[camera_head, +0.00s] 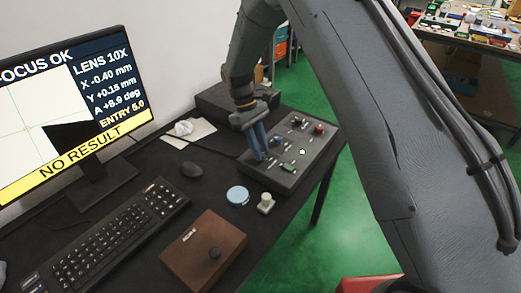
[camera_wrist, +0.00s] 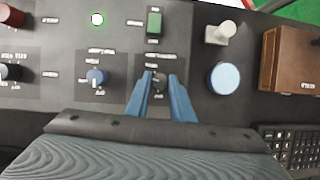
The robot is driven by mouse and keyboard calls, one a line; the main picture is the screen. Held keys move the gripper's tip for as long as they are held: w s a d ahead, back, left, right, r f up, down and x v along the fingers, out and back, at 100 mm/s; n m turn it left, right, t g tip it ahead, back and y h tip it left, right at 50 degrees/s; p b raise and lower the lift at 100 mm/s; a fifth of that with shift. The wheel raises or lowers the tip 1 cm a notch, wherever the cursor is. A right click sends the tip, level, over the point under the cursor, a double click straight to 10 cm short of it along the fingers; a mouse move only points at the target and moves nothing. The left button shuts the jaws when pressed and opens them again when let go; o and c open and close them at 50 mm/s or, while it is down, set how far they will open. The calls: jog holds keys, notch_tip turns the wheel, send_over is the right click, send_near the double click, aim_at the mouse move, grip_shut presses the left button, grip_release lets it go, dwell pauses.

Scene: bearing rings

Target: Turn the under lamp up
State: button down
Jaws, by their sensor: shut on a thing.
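A dark control panel (camera_head: 318,145) with knobs, a green switch and a lit green light lies on the desk at its far right end. My gripper (camera_head: 262,158) points down at the panel's near left part. In the wrist view its two blue fingers (camera_wrist: 160,78) are shut on a small dark knob (camera_wrist: 159,84), whose sides they partly hide. Just left of it is a blue-capped knob (camera_wrist: 96,77) with a dial scale. The printed labels are too blurred to read surely, so I cannot tell which knob is the under lamp's.
The green switch (camera_wrist: 154,24) is close beyond the fingers. A round blue-topped piece (camera_head: 238,195), a pale fitting (camera_head: 266,203) and a brown box (camera_head: 203,252) stand nearby. The monitor (camera_head: 70,105) reads "NO RESULT". A mouse (camera_head: 191,169) and keyboard (camera_head: 105,235) lie left.

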jog(key=shift+s+d+f, duration=0.15)
jog(key=shift+s, duration=0.1)
jog(key=c, duration=1.5)
grip_release()
jog(key=shift+c, duration=0.2)
jog(key=shift+w, duration=0.1)
jog(key=shift+w+a+r, duration=0.25)
jog(key=shift+r, duration=0.35)
jog(key=b+v, duration=0.2)
jog(key=v, duration=0.4)
jog(key=shift+r, duration=0.35)
